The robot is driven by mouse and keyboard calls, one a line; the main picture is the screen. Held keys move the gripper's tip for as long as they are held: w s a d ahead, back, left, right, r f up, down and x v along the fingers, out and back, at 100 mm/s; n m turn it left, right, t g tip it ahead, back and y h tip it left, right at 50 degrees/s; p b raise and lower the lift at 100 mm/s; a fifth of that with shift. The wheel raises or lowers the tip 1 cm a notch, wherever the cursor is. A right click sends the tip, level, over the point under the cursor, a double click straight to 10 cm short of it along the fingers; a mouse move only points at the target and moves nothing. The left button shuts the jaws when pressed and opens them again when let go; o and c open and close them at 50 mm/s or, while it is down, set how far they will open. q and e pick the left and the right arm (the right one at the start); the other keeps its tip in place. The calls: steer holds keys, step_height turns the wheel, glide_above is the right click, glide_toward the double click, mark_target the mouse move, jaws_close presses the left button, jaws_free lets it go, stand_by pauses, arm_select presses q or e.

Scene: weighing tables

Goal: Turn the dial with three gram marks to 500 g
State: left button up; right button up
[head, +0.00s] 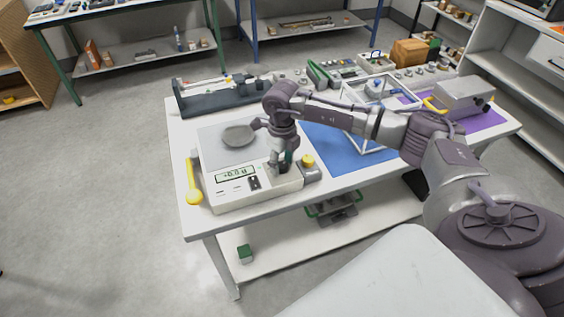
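A white bench scale (226,200) with a lit display (235,174) stands at the left front of the table. A grey round pan or dish (238,136) is on its plate. My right gripper (279,167) points down at the right front part of the scale, right of the display. The gripper covers that spot, so I cannot make out the dial or its gram marks. I cannot tell whether its fingers are open or shut, or whether they touch anything. My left gripper is not in view.
A small grey box with a yellow knob (308,160) stands close right of the gripper. A yellow-handled tool (192,182) lies along the scale's left side. A blue mat (335,145) with a clear-walled frame (372,125) lies to the right. A dark long device (205,97) is behind.

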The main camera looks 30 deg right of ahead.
mark_target(282, 164)
stand_by(0.3)
step_height(282, 164, up, 12)
steer(key=shift+f, duration=0.1)
stand_by(0.3)
stand_by(0.4)
